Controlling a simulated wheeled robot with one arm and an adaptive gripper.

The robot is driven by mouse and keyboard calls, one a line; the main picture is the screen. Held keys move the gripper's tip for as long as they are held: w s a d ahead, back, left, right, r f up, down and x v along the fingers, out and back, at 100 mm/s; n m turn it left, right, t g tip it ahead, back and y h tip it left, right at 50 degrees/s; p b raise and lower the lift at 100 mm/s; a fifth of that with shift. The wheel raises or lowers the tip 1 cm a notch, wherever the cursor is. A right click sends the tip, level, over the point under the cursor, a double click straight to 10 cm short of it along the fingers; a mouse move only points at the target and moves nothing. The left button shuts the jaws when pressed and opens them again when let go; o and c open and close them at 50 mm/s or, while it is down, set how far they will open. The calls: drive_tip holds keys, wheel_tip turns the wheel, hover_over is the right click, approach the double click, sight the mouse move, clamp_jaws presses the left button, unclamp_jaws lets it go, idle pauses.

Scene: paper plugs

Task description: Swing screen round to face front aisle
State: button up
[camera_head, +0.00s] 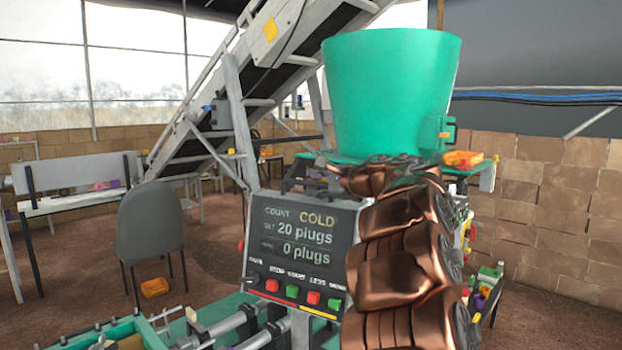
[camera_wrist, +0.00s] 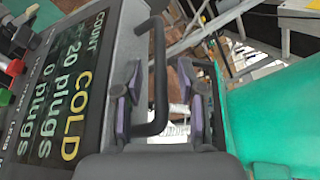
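The screen (camera_head: 305,240) is a dark panel reading COUNT, COLD, 20 plugs and 0 plugs, with coloured buttons along its bottom. In the head view its face is toward me, angled slightly. In the wrist view the screen (camera_wrist: 65,85) fills the left side, turned sideways. A dark bar handle (camera_wrist: 158,75) stands out from its edge. My gripper (camera_wrist: 162,103) is open, with one finger on each side of the handle. Gaps show between the bar and both fingers. In the head view my copper-coloured arm covers the screen's right edge.
A large green hopper (camera_head: 390,90) stands just behind the screen, close beside my gripper. A conveyor (camera_head: 255,75) slopes up behind. A grey chair (camera_head: 150,222) and a bench (camera_head: 75,175) are at left. Machine rollers (camera_head: 225,325) lie below the screen.

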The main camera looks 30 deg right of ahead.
drive_tip(key=shift+x, duration=0.85)
clamp_jaws()
